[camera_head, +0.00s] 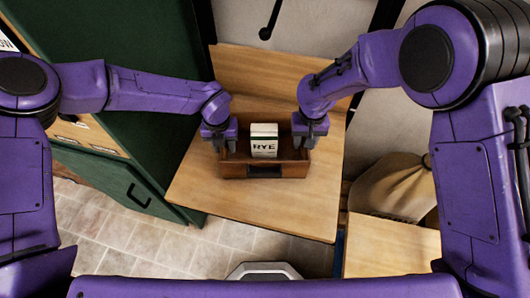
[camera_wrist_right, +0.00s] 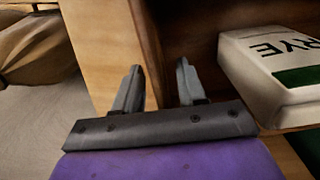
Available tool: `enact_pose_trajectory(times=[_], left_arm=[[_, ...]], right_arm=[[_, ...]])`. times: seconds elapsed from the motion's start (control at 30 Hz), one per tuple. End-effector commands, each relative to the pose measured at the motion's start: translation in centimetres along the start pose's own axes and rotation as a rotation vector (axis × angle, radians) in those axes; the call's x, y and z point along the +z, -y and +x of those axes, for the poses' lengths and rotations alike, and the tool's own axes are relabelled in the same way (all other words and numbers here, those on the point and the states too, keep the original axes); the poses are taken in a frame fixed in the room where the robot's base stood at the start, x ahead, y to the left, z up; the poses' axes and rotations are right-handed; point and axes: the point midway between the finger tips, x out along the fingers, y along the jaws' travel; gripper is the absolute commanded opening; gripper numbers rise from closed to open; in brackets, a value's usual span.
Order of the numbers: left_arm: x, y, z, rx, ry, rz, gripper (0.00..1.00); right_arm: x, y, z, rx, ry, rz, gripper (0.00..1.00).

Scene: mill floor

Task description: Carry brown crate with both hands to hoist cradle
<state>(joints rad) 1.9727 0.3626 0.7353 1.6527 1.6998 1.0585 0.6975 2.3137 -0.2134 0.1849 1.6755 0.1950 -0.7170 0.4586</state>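The brown crate (camera_head: 262,170) is an open wooden box on a light wooden surface, with a white and green RYE pack (camera_head: 264,141) inside; the pack (camera_wrist_right: 275,70) also shows in the right wrist view. My left gripper (camera_head: 224,146) is at the crate's left end, fingers apart. My right gripper (camera_head: 308,144) is at its right end. In the right wrist view the right gripper's fingers (camera_wrist_right: 158,85) stand apart, with the crate's end wall running between them. Finger contact with the wall is not clear. I cannot identify the hoist cradle in these views.
The wooden surface (camera_head: 260,212) is clear in front of the crate, with a raised board behind. A dark green cabinet (camera_head: 120,170) stands to the left. A tan sack (camera_head: 392,190) and another wooden top (camera_head: 390,250) are at the right. Tiled floor (camera_head: 110,225) shows at lower left.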

Motion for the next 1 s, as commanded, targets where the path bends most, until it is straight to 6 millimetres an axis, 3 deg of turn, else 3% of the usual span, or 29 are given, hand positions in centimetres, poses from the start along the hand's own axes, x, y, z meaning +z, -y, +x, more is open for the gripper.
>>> enact_pose_trajectory(times=[0.27,0.37,0.7,0.87,1.0], left_arm=[[0.0,0.0,-0.4,0.0,0.001,0.0,0.4],[0.1,0.0,-1.9,-0.002,0.003,0.0,0.4],[0.0,0.0,-10.1,-0.002,0.004,0.0,0.4],[-0.1,0.0,-11.9,0.0,0.002,0.0,0.4],[-0.1,0.0,-12.2,0.0,0.001,0.001,0.4]], right_arm=[[0.0,0.0,-0.1,0.0,0.0,0.0,0.4],[0.0,0.0,-0.1,0.0,0.0,0.0,0.4],[0.0,0.0,-0.1,0.0,0.0,0.0,0.4],[0.0,0.0,-0.1,0.0,0.0,0.0,0.4],[-0.1,0.0,-1.5,0.0,-0.003,0.001,0.4]])
